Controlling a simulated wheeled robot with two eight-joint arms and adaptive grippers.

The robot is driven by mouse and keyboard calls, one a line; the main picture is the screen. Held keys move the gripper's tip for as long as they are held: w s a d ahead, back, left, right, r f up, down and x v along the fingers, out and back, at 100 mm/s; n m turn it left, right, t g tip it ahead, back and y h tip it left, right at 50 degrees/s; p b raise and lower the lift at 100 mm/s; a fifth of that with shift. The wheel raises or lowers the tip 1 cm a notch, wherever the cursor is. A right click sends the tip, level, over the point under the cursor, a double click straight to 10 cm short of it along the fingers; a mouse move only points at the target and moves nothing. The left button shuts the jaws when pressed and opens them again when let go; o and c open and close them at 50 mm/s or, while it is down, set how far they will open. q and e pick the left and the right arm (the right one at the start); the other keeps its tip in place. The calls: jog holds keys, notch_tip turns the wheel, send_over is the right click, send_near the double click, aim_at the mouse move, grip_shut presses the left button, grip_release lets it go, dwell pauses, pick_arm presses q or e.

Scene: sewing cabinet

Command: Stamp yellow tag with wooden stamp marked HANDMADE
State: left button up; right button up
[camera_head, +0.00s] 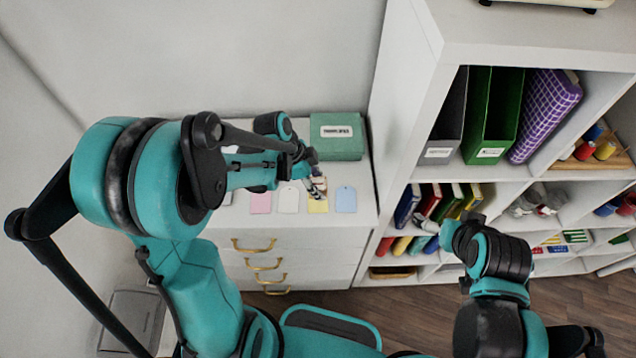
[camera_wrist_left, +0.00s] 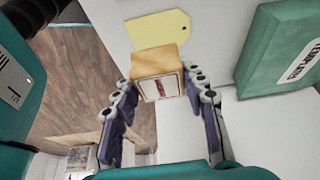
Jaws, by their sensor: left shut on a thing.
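My left gripper (camera_head: 318,184) is over the white cabinet top, shut on a wooden stamp. In the left wrist view the stamp (camera_wrist_left: 157,64) is a pale wooden block between the fingertips (camera_wrist_left: 160,82). It bears a white label with a dark reddish mark, too small to read. The yellow tag (camera_wrist_left: 160,28) lies flat just beyond the block in that view. In the head view the yellow tag (camera_head: 318,206) lies just below the gripper, partly covered by it. I cannot tell whether stamp and tag touch. My right gripper (camera_head: 448,236) is near the shelf; its fingers are unclear.
Pink (camera_head: 261,203), white (camera_head: 289,198) and blue (camera_head: 345,199) tags lie in a row with the yellow one. A green labelled box (camera_head: 337,136) stands behind them. A white shelf unit (camera_head: 400,130) with binders rises at the right.

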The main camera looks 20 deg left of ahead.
pick_arm(q)
jog(key=shift+f+b, duration=1.9)
jog(key=shift+f, duration=0.7)
jog(key=shift+f+b, duration=0.3)
jog(key=shift+r, duration=0.15)
jog(key=shift+r+p, duration=2.7)
jog(key=shift+r, duration=0.7)
